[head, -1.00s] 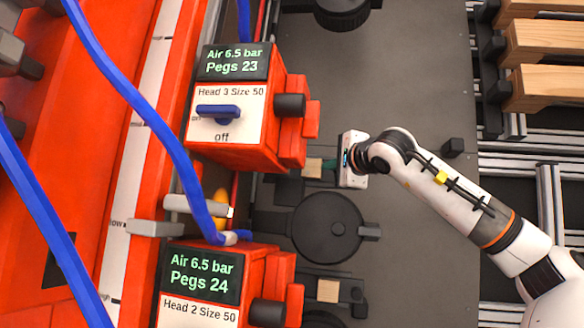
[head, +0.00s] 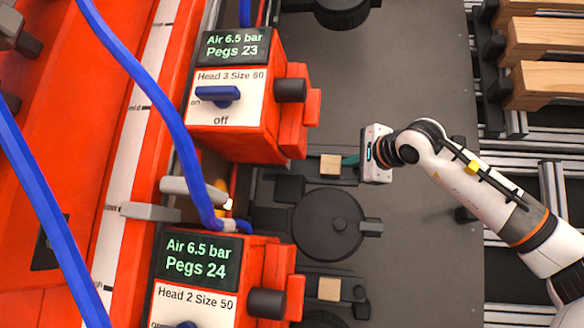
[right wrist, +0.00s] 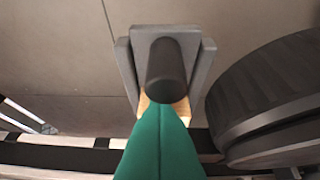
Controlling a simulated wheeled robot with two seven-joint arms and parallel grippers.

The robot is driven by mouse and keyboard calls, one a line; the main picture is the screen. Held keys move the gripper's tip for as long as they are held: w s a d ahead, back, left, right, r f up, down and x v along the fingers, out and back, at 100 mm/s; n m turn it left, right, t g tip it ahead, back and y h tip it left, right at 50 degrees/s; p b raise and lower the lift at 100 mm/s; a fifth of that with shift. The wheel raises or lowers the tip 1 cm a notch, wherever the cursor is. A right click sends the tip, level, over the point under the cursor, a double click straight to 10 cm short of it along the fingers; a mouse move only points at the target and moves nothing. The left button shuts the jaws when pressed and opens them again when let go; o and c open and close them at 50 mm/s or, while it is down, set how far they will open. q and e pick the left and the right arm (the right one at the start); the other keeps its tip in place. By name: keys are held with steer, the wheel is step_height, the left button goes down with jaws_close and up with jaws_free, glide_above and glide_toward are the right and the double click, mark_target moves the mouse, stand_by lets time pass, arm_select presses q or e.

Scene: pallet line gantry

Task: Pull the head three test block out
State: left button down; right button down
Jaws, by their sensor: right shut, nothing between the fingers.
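The head three test block (head: 331,165) is a small pale wooden block in a dark slide right of the red Head 3 box (head: 235,105). My right gripper (head: 350,160) is just right of the block, its teal fingers pointing left. In the right wrist view, the teal fingers (right wrist: 160,118) are shut with nothing between them. Their tips are close to a dark round handle (right wrist: 165,70) on a grey bracket (right wrist: 205,72). Only a sliver of wood (right wrist: 148,104) shows behind the fingers; I cannot tell whether they touch it. My left gripper is not in view.
A second wooden block (head: 329,289) sits in the slide by the Head 2 box (head: 195,270). A round black disc (head: 328,225) lies between the slides. Blue hoses (head: 150,120) hang at left. Wooden pallets (head: 545,85) are at right. The grey plate (head: 420,80) is largely clear.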

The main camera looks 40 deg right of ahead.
steer(key=shift+s+d+f+b, duration=0.5)
steer(key=shift+d+f, duration=0.1)
steer(key=shift+d, duration=0.1)
steer(key=shift+r, duration=0.1)
steer(key=shift+s+a+r, duration=0.1)
steer(key=shift+a, duration=0.25)
steer(key=shift+s+a+r+p, duration=0.15)
steer(key=shift+a+r+p, duration=0.2)
steer(key=shift+s+a+r, duration=0.5)
steer(key=shift+a+r, duration=0.1)
steer(key=shift+a, duration=0.15)
steer(key=shift+s+a+r+p, duration=0.25)
steer(key=shift+s+a+r, duration=0.1)
steer(key=shift+a, duration=0.2)
steer(key=shift+s+a+r+p, duration=0.3)
steer(key=shift+a+r, duration=0.05)
steer(key=shift+a, duration=0.2)
steer(key=shift+s+a+r+p, duration=0.25)
steer(key=shift+s+a+r, duration=0.1)
steer(key=shift+a, duration=0.2)
